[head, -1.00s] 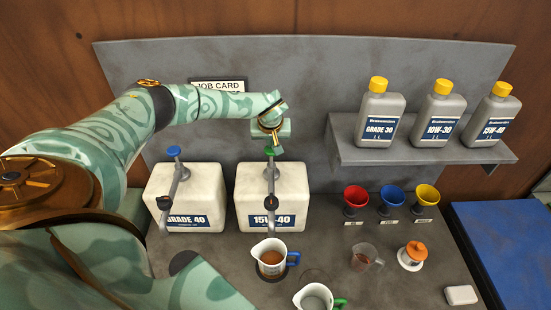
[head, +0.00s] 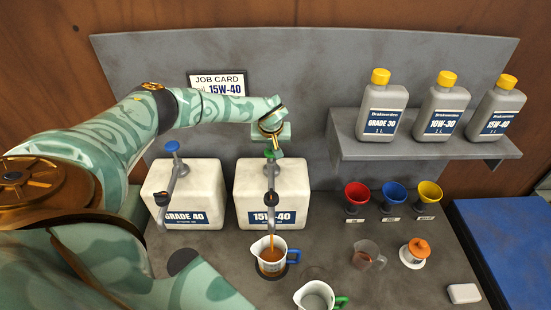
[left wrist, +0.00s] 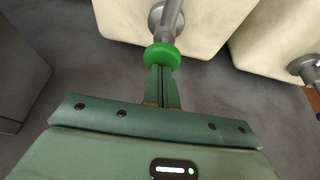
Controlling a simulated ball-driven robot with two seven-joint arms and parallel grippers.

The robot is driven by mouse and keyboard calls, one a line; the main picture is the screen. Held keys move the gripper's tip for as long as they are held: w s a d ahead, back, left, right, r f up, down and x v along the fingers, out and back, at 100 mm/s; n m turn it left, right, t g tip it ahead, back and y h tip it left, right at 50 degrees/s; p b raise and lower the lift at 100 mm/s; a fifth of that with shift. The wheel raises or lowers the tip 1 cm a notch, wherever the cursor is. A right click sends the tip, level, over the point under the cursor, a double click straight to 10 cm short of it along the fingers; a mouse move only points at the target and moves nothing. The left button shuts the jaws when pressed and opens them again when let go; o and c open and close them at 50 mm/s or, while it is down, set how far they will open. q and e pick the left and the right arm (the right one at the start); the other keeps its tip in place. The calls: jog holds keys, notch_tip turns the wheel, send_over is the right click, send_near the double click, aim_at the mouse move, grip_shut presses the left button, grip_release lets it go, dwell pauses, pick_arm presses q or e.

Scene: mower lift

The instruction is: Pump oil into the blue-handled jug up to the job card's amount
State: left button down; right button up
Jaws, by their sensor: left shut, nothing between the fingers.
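The blue-handled jug (head: 268,262) stands on a dark round pad under the spout of the 15W-40 drum (head: 289,187). A brown oil stream (head: 271,242) runs from the spout into the jug, which holds brown oil; its level against the marks is too small to read. My left gripper (head: 273,146) is shut and empty, directly over the green pump knob (head: 270,154). In the left wrist view its fingertips meet the green knob (left wrist: 163,56). The job card (head: 217,83) reads 15W-40; its amount is partly hidden by my left arm. My right gripper is not in view.
A green-handled jug (head: 316,297) stands close in front. The Grade 40 drum (head: 196,198) with a blue knob is at left. Funnels, a small measuring cup (head: 364,256) and an orange-topped item (head: 415,252) are at right. Three bottles stand on the shelf (head: 428,148).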

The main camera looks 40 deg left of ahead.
pick_arm(q)
jog(key=shift+f+b, duration=0.55)
jog(key=shift+f, duration=0.45)
jog(key=shift+r, duration=0.15)
notch_tip(320, 180, up, 4)
jog(key=p, duration=0.4)
jog(key=shift+r, duration=1.05)
jog(key=shift+f, duration=0.2)
